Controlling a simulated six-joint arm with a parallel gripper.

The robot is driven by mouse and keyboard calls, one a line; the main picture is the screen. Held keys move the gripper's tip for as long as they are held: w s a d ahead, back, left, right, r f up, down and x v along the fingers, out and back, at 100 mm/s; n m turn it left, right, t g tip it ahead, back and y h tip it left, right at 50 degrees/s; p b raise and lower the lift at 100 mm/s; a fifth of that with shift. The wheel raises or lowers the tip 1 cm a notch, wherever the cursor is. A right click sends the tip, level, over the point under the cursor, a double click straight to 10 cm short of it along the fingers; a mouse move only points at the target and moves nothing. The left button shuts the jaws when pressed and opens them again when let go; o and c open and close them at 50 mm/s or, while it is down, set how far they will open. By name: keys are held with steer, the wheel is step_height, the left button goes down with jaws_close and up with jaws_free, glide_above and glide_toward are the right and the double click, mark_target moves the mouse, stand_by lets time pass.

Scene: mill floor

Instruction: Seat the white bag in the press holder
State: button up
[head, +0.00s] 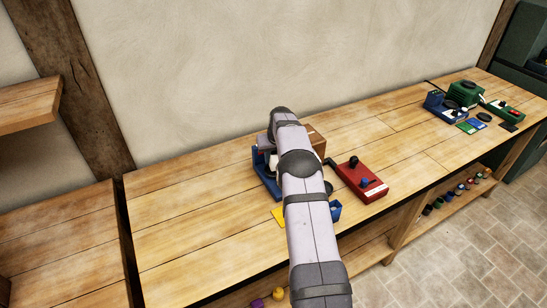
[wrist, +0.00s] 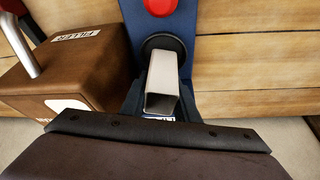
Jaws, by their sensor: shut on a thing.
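The white bag (wrist: 163,78) shows in the wrist view as a pale, square-sided shape with a dark end, over the black round holder (wrist: 183,47) of the blue press (wrist: 160,22). I cannot tell whether it touches the holder. In the head view a bit of white, likely the bag (head: 271,163), shows beside the blue press (head: 259,177), left of my arm. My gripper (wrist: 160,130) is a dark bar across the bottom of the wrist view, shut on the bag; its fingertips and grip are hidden. In the head view my arm covers it.
A brown filler box (wrist: 75,65) with a metal handle stands close beside the press. A red device (head: 361,181) and a blue bin (head: 336,211) lie right of my arm. The bench's left part is clear. Blue and green devices (head: 465,92) stand at far right.

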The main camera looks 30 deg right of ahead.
steer(key=shift+f+b, duration=0.5)
steer(key=shift+f, duration=0.25)
steer(key=shift+r+p, duration=0.45)
steer(key=shift+r, duration=0.35)
steer(key=shift+f+b, duration=0.6)
steer(key=shift+f, duration=0.2)
stand_by(1.3)
steer(key=o, duration=0.8)
steer(key=p+v, duration=0.4)
steer(key=v, duration=0.7)
steer(key=shift+p, duration=0.3)
